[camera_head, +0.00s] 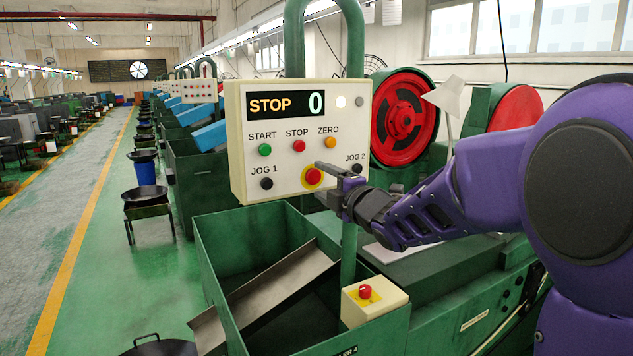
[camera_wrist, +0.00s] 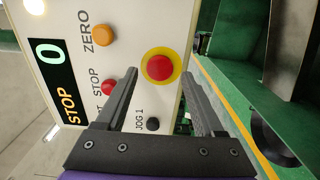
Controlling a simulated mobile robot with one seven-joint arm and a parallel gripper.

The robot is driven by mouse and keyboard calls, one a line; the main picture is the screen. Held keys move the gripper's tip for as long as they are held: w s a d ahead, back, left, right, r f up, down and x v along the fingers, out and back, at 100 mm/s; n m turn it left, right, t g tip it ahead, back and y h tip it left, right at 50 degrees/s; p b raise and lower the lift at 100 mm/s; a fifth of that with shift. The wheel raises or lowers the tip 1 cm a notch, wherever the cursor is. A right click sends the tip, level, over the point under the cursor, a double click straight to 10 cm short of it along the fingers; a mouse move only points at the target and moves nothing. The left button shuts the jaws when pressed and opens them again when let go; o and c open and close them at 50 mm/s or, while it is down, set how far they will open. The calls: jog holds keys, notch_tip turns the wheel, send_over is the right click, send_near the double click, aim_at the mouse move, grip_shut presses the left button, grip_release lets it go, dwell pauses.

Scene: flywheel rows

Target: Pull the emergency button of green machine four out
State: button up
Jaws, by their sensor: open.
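The control panel (camera_head: 240,150) of the green machine (camera_head: 450,270) carries a red emergency button on a yellow disc (camera_head: 312,177). The same button and disc show in the wrist view (camera_wrist: 159,67), between and ahead of the fingertips. My gripper (camera_head: 325,181) is open and empty close to the panel's lower part, with its fingers to either side of the button in the wrist view (camera_wrist: 159,77). I cannot tell whether the fingers touch the button. A second red button (camera_head: 365,291) sits on a yellow-topped box on the green bin, whose partly hidden label ends in 4.
START, STOP, ZERO and two JOG buttons surround the emergency button; the STOP button (camera_wrist: 109,87) and JOG 1 button (camera_wrist: 152,124) are near the fingers. The display (camera_head: 285,105) reads STOP 0. A green bin (camera_head: 215,255) stands below the panel.

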jog(key=shift+x, duration=1)
dwell(1.2)
jog(key=shift+b, duration=0.6)
dwell(0.4)
grip_shut()
dwell(0.3)
